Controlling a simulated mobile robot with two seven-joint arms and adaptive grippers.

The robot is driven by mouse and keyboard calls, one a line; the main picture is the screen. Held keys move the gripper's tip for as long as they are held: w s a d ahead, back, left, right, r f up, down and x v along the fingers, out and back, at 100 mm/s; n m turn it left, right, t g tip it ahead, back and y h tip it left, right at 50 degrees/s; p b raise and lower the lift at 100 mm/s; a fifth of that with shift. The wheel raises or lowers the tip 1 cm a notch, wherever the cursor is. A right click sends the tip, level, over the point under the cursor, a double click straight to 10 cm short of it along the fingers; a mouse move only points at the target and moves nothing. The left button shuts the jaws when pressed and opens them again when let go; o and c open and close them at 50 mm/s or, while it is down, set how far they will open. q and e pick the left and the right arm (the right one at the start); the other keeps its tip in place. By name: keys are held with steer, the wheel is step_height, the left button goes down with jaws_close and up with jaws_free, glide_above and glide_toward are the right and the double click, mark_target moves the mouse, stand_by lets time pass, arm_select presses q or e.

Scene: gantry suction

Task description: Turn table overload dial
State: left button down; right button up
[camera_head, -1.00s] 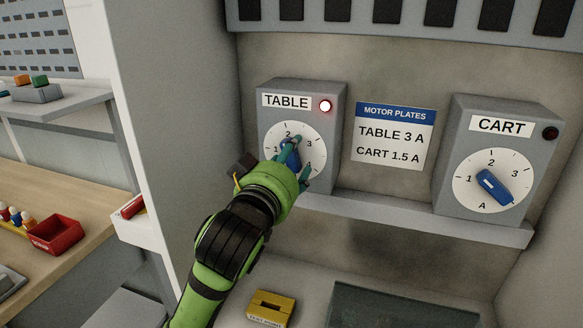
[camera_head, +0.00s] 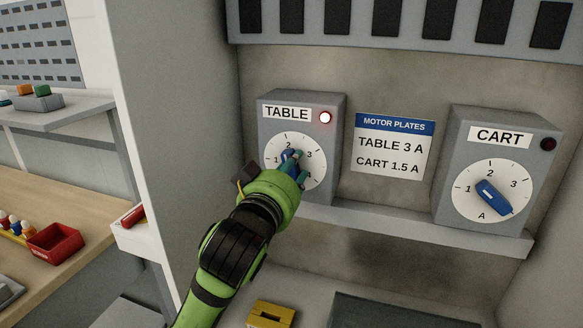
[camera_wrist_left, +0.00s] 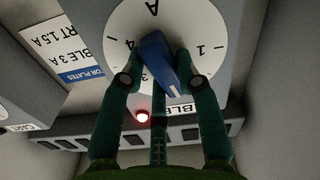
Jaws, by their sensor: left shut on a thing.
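The table overload dial (camera_head: 314,151) is a white round face on a grey box labelled TABLE. Its blue knob (camera_head: 288,156) is partly hidden by my fingers; it also shows in the left wrist view (camera_wrist_left: 156,55), where the picture is upside down. A white mark shows at the knob's end, toward the numbered top side of the dial. My left gripper (camera_head: 297,166) is shut on the knob, with teal fingers on both sides of it. The table lamp (camera_head: 325,118) is lit, with a red rim. My right gripper is not in view.
A plate (camera_head: 393,146) reads TABLE 3 A, CART 1.5 A. The cart dial (camera_head: 487,191) on the right has its own blue knob and a dark lamp (camera_head: 548,144). A grey ledge (camera_head: 420,227) runs below the boxes. A yellow block (camera_head: 271,314) lies lower down.

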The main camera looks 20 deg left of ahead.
arm_select(q)
steer(key=m+p, duration=0.4)
steer(key=m, duration=0.2)
steer(key=shift+m, duration=0.3)
steer(key=m+p, duration=0.2)
steer(key=m, duration=0.1)
steer(key=shift+f+m+p, duration=0.15)
steer(key=shift+m+p, duration=0.15)
steer(key=shift+p, duration=0.05)
steer(key=shift+a+f+m+p, duration=0.15)
steer(key=shift+m+p, duration=0.8)
steer(key=shift+m, duration=0.65)
steer(key=c, duration=0.9)
jaws_free()
steer(key=shift+w, duration=0.1)
steer(key=s, duration=0.7)
steer(key=shift+s+a, duration=0.1)
steer(key=shift+s, duration=0.2)
